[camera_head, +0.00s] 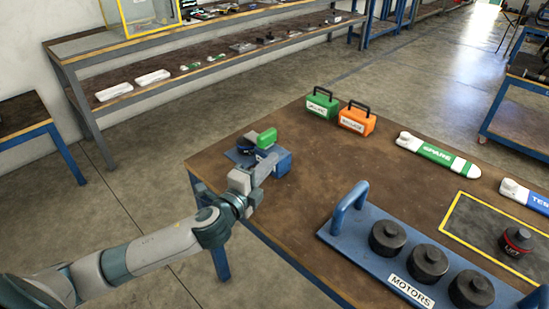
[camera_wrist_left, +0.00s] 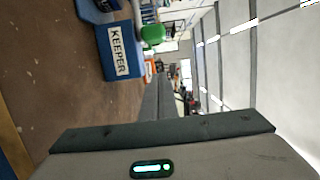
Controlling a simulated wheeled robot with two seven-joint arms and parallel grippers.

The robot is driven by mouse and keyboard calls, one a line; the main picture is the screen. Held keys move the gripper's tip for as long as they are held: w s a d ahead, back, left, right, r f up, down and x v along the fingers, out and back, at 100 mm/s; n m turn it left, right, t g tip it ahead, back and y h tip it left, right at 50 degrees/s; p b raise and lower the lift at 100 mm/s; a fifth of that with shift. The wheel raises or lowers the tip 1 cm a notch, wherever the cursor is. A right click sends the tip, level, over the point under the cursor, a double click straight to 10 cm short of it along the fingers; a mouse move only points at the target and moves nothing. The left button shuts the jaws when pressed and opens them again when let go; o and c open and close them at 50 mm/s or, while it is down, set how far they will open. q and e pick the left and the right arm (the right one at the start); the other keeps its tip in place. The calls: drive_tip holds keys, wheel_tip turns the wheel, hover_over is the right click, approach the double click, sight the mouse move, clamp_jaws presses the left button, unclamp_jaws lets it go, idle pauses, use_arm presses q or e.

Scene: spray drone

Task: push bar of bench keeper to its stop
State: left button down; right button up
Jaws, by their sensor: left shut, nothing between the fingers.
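The bench keeper (camera_head: 282,163) is a blue block at the far left corner of the brown workbench, with a grey part and a rounded green grip (camera_head: 266,138) on top. In the left wrist view the keeper (camera_wrist_left: 119,50) shows its white KEEPER label, and the green grip (camera_wrist_left: 152,35) stands beside it. I cannot tell how far the bar is from its stop. My left gripper (camera_head: 267,164) is shut and empty, in front of the keeper and partly hiding it; its fingers (camera_wrist_left: 158,85) also show in the wrist view. I cannot tell whether they touch the keeper. My right gripper is out of view.
A blue MOTORS tray (camera_head: 350,228) with a raised handle and black motors stands at the front right. Green (camera_head: 322,103) and orange (camera_head: 356,119) cases stand at the back, and a green-and-white SPARE piece (camera_head: 440,155) lies right. The bench middle is clear.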

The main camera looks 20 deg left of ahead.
use_arm(q)
drive_tip(key=s, duration=0.3)
drive_tip(key=shift+s+a+f, duration=0.15)
drive_tip(key=shift+s+a, duration=0.1)
drive_tip(key=shift+s, duration=0.1)
drive_tip(key=shift+s+b, duration=0.3)
drive_tip(key=shift+s, duration=0.4)
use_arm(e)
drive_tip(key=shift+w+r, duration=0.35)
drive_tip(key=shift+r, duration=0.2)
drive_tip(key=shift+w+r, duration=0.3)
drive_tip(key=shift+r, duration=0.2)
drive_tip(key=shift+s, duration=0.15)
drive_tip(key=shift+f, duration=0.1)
